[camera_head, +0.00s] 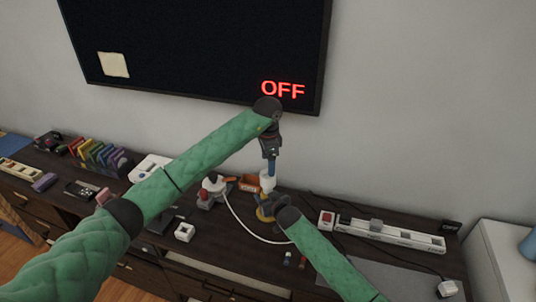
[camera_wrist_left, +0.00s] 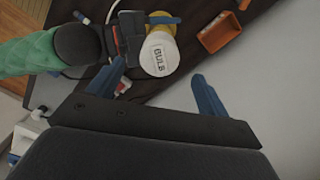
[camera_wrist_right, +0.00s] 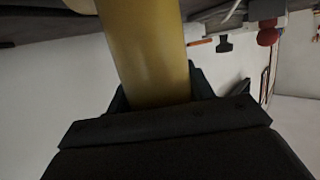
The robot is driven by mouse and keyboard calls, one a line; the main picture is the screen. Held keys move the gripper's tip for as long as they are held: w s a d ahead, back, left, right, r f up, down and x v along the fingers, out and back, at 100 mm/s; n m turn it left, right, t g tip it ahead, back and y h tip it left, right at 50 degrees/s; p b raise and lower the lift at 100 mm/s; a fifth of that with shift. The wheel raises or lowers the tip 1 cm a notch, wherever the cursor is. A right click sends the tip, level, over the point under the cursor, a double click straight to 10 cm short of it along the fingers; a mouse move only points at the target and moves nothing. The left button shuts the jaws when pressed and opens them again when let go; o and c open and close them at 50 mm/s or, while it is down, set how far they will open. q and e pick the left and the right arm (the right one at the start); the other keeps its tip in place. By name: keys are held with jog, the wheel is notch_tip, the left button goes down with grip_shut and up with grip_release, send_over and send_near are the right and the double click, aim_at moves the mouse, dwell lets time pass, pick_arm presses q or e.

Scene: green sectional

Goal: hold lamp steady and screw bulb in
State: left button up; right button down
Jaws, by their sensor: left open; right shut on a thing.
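The yellow lamp (camera_head: 264,214) stands upright near the back of the dark cabinet top. The white bulb (camera_head: 268,181), marked BULB in the left wrist view (camera_wrist_left: 158,58), sits over the top of the lamp; how deep it is seated I cannot tell. My left gripper (camera_head: 271,168) points down above the bulb; in the left wrist view its blue fingers (camera_wrist_left: 163,88) are spread, with the bulb beyond them. My right gripper (camera_head: 276,204) is shut on the lamp's yellow stem, which fills the upper middle of the right wrist view (camera_wrist_right: 145,50). Its fingertips are hidden behind the stem.
An orange bin (camera_head: 249,183) stands just behind and left of the lamp. A white power strip (camera_head: 390,234) lies to the right. A white cable (camera_head: 240,220) runs along the cabinet top from a grey-and-red device (camera_head: 209,193). A wall screen (camera_head: 200,45) reads OFF.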

aim_at(268, 178)
pick_arm(q)
notch_tip(268, 178, down, 8)
jog(key=shift+f, duration=0.25)
dwell(0.4)
